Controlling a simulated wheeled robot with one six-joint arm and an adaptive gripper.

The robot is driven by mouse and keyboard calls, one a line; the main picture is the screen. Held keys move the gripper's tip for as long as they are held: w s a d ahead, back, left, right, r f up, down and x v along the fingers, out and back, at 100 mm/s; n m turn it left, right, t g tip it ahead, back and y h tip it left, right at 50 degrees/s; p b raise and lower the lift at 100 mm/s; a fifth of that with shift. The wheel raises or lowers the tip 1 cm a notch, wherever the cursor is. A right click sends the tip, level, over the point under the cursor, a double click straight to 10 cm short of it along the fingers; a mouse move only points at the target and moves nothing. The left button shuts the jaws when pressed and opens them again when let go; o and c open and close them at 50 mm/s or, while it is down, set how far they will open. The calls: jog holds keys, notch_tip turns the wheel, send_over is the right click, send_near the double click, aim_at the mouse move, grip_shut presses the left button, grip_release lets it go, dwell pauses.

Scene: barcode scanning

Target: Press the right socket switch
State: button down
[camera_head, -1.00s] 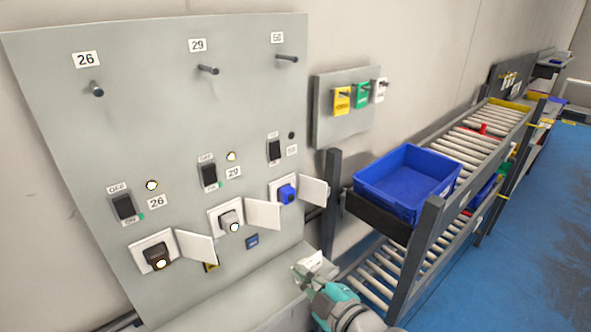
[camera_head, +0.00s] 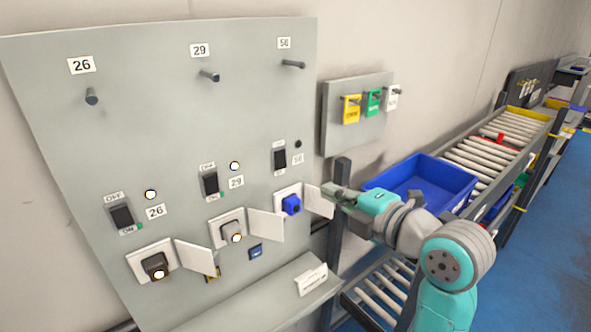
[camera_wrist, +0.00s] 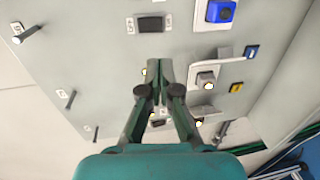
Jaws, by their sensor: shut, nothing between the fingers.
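The right socket switch (camera_head: 280,159) is a black rocker on the grey panel (camera_head: 130,80), above the blue plug (camera_head: 291,205) in the right socket. The small round lamp (camera_head: 298,144) beside it is dark. My gripper (camera_head: 332,192) is to the right of and below this switch, by the right socket's open white cover (camera_head: 319,201), apart from the switch. In the wrist view the shut, empty fingers (camera_wrist: 155,72) point towards the panel. The right switch (camera_wrist: 152,24) lies above their tips there, and the blue plug (camera_wrist: 220,11) is to the upper right.
The middle switch (camera_head: 210,185) and left switch (camera_head: 122,216) have lit lamps beside them. Their sockets' white covers (camera_head: 265,223) (camera_head: 193,256) stand open. A white label block (camera_head: 311,280) sits on the ledge. A blue crate (camera_head: 432,176) stands on the roller rack to the right.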

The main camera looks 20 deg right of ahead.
aim_at(282, 168)
jog(key=shift+w, duration=0.1)
dwell(0.3)
jog(key=x, duration=1.4)
jog(key=shift+r, duration=0.1)
jog(key=shift+w+a+f+t, duration=0.1)
jog(key=shift+w+f+t, duration=0.1)
jog(key=shift+t, duration=0.1)
jog(key=shift+r, duration=0.1)
jog(key=shift+s, duration=0.1)
